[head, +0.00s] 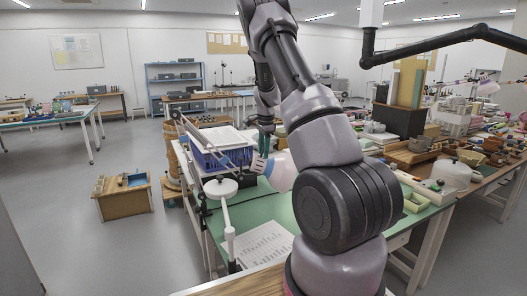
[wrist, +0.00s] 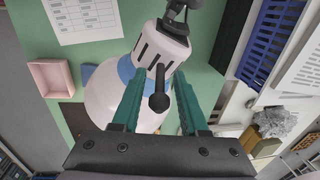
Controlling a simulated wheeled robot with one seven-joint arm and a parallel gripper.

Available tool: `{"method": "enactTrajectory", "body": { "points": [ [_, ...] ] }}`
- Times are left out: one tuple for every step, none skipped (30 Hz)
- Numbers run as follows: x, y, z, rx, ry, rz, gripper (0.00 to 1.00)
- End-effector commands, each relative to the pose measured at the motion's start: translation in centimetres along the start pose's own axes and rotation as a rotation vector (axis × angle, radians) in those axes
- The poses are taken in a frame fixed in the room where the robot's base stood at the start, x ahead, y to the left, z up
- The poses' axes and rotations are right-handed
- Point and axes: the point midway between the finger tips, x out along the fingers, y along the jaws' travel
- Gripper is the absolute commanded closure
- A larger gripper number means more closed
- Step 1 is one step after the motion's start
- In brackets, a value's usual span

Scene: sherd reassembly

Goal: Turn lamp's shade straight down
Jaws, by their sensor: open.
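The lamp's shade (head: 280,172) is white with a blue band and shows just below my gripper in the head view; my arm hides part of it. In the wrist view the shade (wrist: 108,98) is a rounded white bell with a blue collar and a slotted white neck. A black knob (wrist: 159,102) sticks out between my fingers. My gripper (wrist: 159,78) is open, with one teal finger on each side of the knob and neck; I cannot tell whether either touches. My gripper also shows in the head view (head: 262,148).
A blue crate (head: 207,158) stands behind the lamp. A pink tray (wrist: 51,78) lies beside the shade. Crowded trays and pots fill the table at right.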

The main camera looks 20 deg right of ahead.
Motion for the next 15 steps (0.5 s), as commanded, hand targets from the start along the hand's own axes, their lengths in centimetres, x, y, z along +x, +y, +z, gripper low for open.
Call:
{"method": "enactTrajectory", "body": {
  "points": [
    [-0.01, 0.00, 0.00, 0.000, 0.000, 0.000, 0.57],
    [-0.02, 0.00, 0.00, 0.000, 0.000, 0.000, 0.57],
    [-0.02, 0.00, 0.00, 0.000, 0.000, 0.000, 0.64],
    [-0.02, 0.00, -0.01, 0.000, 0.000, 0.000, 0.76],
    [-0.03, 0.00, -0.01, 0.000, 0.000, 0.000, 0.87],
    [-0.03, 0.00, 0.00, 0.000, 0.000, 0.000, 1.00],
    [-0.03, 0.00, -0.01, 0.000, 0.000, 0.000, 1.00],
    [-0.04, 0.00, -0.01, 0.000, 0.000, 0.000, 1.00],
    [-0.04, 0.00, -0.01, 0.000, 0.000, 0.000, 1.00],
    [-0.04, 0.00, -0.01, 0.000, 0.000, 0.000, 1.00],
    [-0.05, 0.00, -0.01, 0.000, 0.000, 0.000, 1.00],
    [-0.05, 0.00, -0.01, 0.000, 0.000, 0.000, 1.00],
    [-0.05, 0.00, -0.01, 0.000, 0.000, 0.000, 1.00],
    [-0.05, 0.00, -0.01, 0.000, 0.000, 0.000, 1.00],
    [-0.05, 0.00, -0.01, 0.000, 0.000, 0.000, 1.00]
  ]
}}
